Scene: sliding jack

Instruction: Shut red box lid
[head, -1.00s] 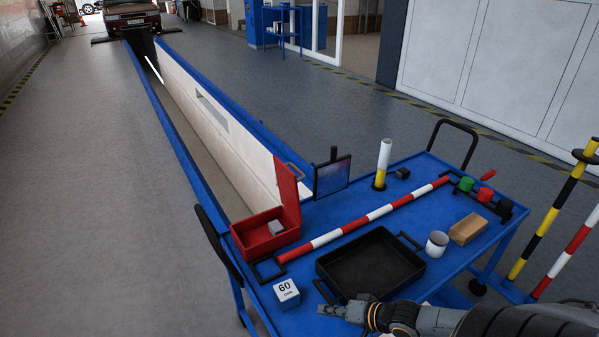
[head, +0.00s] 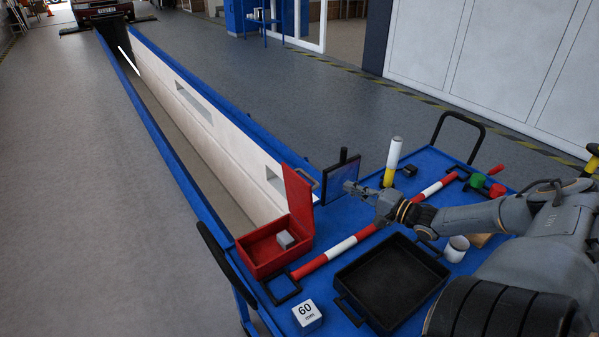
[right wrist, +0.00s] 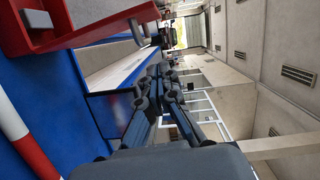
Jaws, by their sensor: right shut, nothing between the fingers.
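The red box (head: 262,262) stands on the blue cart top at its left end. Its red lid (head: 297,203) stands upright on the box's right side, so the box is open. A small grey block (head: 286,240) lies inside. My right gripper (head: 347,187) is shut and empty, to the right of the lid and apart from it, in front of the dark screen. In the right wrist view the shut fingers (right wrist: 159,80) point away, and part of the red box (right wrist: 90,30) shows at the upper left. My left gripper is not in view.
The dark screen (head: 329,192) stands close behind the gripper. A red-and-white bar (head: 342,248) crosses the cart. The pit lies beyond the cart.

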